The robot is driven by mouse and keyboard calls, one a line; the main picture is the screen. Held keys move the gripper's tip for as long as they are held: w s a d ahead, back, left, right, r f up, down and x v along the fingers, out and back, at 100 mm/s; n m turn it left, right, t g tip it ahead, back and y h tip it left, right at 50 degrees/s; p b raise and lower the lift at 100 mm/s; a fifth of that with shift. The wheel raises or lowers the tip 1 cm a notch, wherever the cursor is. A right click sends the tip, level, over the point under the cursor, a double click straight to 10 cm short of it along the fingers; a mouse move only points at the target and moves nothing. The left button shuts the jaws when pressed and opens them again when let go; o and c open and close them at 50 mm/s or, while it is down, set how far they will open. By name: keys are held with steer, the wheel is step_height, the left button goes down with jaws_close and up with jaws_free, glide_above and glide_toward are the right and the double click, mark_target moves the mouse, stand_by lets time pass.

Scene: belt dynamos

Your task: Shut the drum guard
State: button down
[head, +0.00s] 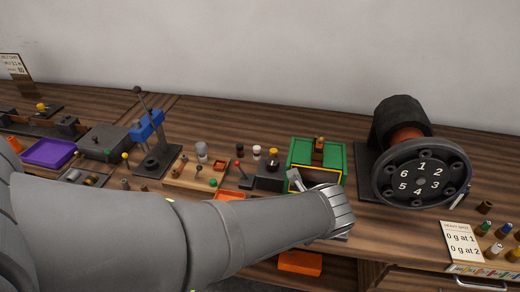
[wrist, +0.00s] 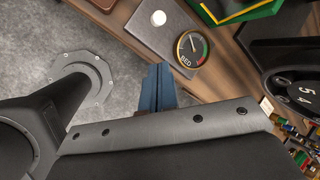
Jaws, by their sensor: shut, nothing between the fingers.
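The drum unit stands at the right of the bench in the head view. It has a dark rounded cover (head: 400,112), which looks like the drum guard, over a reddish-brown drum (head: 407,135). I cannot tell how far the guard is open. A dark wheel numbered 1 to 6 (head: 421,183) faces front, and part of it shows at the right of the wrist view (wrist: 285,92). My gripper (wrist: 158,70) has blue fingers, shut and empty, near the bench's front edge, left of the wheel and apart from it. In the head view my arm mostly hides the gripper.
A green box (head: 333,156) stands left of the drum unit. A round gauge marked BED (wrist: 191,48) and a white button (wrist: 159,18) lie near my fingers. A card (head: 461,241) and several small coloured pieces lie at the right. Small fixtures crowd the bench's left.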

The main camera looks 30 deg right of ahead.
mark_target(314, 185)
step_height(314, 185, up, 6)
steer(key=w+d+m, duration=0.1)
steer(key=m, duration=1)
steer(key=x, duration=1)
steer(key=shift+w, duration=0.15)
steer(key=shift+w+d+f, duration=0.25)
steer(key=shift+w+d, duration=0.45)
steer(key=shift+w+d+f, duration=0.25)
steer(key=shift+w+d, duration=0.4)
steer(key=shift+d, duration=0.05)
steer(key=shift+x, duration=1.2)
